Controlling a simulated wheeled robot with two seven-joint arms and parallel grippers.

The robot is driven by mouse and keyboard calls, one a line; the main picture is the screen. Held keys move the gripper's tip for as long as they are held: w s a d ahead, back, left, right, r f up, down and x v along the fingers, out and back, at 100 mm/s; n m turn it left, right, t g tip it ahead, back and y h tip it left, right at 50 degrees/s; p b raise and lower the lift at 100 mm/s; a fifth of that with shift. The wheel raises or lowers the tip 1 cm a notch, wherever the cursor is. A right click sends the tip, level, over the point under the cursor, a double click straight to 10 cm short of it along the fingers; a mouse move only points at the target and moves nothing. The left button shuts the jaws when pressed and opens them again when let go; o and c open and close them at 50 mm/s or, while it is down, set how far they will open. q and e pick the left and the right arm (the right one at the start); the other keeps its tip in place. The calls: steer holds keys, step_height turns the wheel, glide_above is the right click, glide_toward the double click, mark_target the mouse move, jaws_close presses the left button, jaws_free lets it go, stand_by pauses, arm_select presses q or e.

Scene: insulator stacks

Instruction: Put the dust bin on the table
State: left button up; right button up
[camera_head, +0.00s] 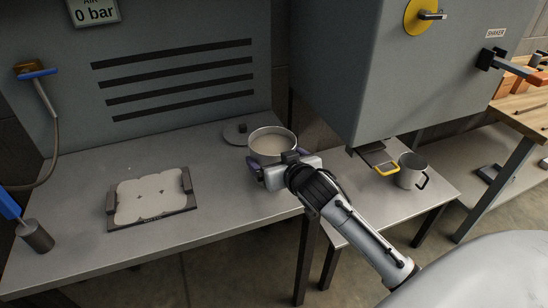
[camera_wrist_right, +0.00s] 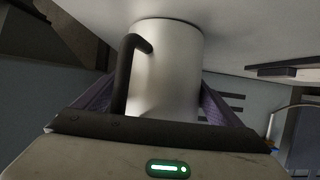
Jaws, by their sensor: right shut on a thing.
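The dust bin (camera_head: 272,144) seems to be the round pale metal container in the middle of the head view, with pale stuff inside. My right gripper (camera_head: 274,165) is shut on it from the front. In the right wrist view the bin (camera_wrist_right: 168,70) is a metal cylinder with a black handle, between my purple fingers. The bin is over the right end of the grey table (camera_head: 110,245). I cannot tell whether its base touches the tabletop. My left gripper is not in view.
A round lid (camera_head: 238,133) lies just left of the bin. A dark tray with a pale plate (camera_head: 152,199) lies mid-table. A similar mug (camera_head: 411,171) stands on the lower right table (camera_head: 388,208), by a yellow handle under the grey shaker box (camera_head: 420,80). Tabletop between tray and bin is clear.

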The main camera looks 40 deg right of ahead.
steer(key=shift+r, duration=0.1)
steer(key=o, duration=1.2)
steer(key=shift+f, duration=0.2)
steer(key=shift+c, duration=0.2)
steer(key=shift+r, duration=0.1)
steer(key=shift+s+r, duration=0.1)
steer(key=v, duration=1.1)
steer(key=shift+s, duration=0.4)
steer(key=shift+a, duration=0.15)
